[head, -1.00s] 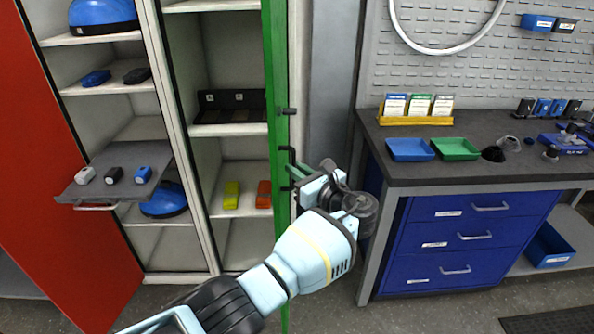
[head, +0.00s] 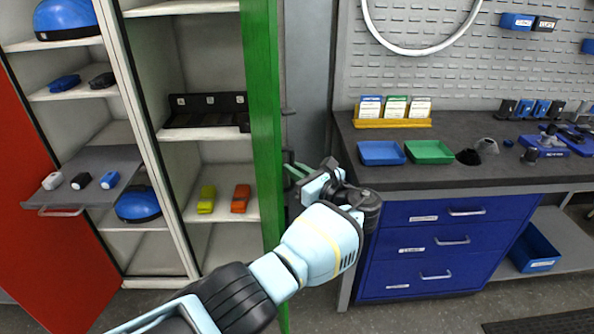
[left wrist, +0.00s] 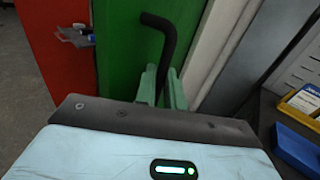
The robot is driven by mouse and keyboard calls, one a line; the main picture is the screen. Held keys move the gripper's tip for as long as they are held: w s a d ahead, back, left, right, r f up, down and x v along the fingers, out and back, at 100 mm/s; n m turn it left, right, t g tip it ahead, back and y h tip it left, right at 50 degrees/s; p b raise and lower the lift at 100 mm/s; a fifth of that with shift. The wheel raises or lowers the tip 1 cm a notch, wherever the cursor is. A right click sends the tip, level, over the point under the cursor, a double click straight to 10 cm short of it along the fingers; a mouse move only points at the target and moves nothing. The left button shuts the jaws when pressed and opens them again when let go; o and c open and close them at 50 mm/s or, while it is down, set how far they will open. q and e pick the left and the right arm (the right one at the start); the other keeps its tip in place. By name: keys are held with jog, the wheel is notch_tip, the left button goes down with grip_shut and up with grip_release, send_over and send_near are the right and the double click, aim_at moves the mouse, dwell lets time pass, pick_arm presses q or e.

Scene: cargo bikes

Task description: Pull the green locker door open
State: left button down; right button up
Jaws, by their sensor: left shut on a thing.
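The green locker door (head: 262,100) stands open, swung out from the locker and seen almost edge-on in the head view. Its black bar handle (left wrist: 168,40) shows in the left wrist view and is mostly hidden behind the door in the head view. My left gripper (head: 297,171) is at the handle on the right side of the door. In the left wrist view, its pale green fingers (left wrist: 162,88) are shut around the handle's lower part. My right gripper is out of view.
Open locker shelves hold a black rack (head: 205,110), a yellow item (head: 207,200) and an orange item (head: 241,198). A red door (head: 40,220) stands open at left, beside a pulled-out grey shelf (head: 85,175). A blue-drawer workbench (head: 440,245) stands close to my arm at right.

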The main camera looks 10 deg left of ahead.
pick_arm(q)
jog(key=shift+w+d+r, duration=0.2)
jog(key=shift+w, duration=0.2)
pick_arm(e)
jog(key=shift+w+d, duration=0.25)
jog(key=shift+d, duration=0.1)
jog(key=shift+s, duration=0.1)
pick_arm(q)
jog(key=c, duration=1.8)
grip_release()
jog(key=shift+a, duration=0.1)
jog(key=o, duration=0.3)
jog(key=shift+w+a+f, duration=0.1)
jog(key=shift+f, duration=0.05)
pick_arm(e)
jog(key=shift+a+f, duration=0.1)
pick_arm(q)
jog(key=shift+d, duration=0.2)
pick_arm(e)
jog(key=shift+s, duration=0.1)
